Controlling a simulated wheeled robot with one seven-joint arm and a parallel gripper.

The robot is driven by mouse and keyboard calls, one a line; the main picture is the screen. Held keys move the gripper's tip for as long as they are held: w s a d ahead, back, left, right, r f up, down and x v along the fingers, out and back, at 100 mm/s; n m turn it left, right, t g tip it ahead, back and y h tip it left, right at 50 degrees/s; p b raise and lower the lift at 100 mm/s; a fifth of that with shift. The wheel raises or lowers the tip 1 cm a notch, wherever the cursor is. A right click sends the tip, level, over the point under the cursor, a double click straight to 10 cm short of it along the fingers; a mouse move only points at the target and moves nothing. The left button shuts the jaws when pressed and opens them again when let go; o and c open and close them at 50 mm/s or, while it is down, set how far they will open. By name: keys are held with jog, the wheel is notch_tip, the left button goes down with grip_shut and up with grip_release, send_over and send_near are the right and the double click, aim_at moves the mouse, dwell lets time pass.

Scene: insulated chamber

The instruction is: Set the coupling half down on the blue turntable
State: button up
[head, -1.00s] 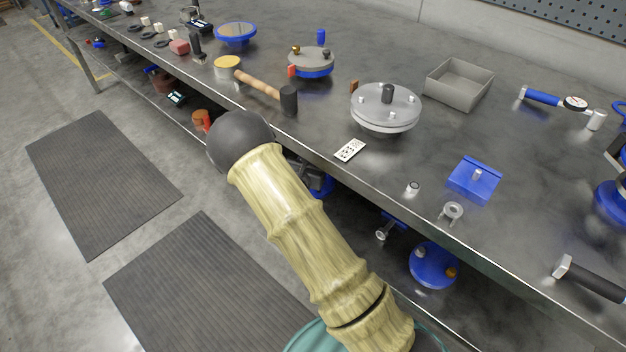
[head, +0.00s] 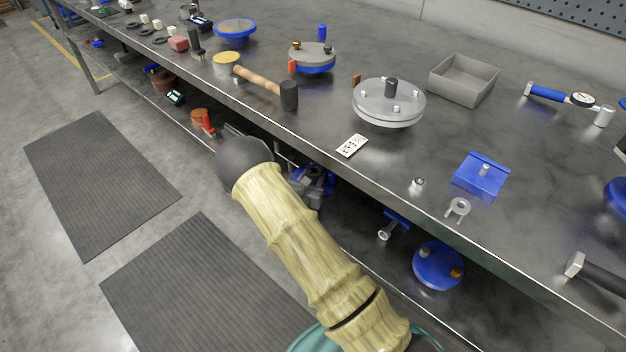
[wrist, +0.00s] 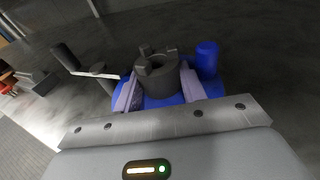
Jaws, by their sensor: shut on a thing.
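In the wrist view, my gripper (wrist: 160,92) is shut on the coupling half (wrist: 158,78), a dark grey ring with raised jaws and a central hole. Its two pale fingers lie on either side of it. Blue surface of what looks like the turntable (wrist: 165,102) shows below and around the coupling half. A blue upright cylinder (wrist: 207,58) stands just right of the fingers. I cannot tell whether the coupling half touches the blue surface. In the head view, my gripper and the coupling half cannot be made out.
In the wrist view, a dark cylinder with a light bar (wrist: 98,71) stands left of the gripper. A grey box (wrist: 40,82) lies farther left. In the head view, a blue disc (head: 438,268) sits below the bench (head: 320,130), whose front edge runs above the lower shelf.

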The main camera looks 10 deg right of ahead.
jog(key=shift+f, duration=0.1)
jog(key=o, duration=0.9)
jog(key=shift+s+a+r, duration=0.1)
jog(key=shift+s+r, duration=0.05)
jog(key=shift+r, duration=0.05)
jog(key=p+v, duration=0.2)
jog(key=v, duration=0.9)
jog(key=shift+s+a+p, duration=0.15)
jog(key=shift+s+p, duration=0.15)
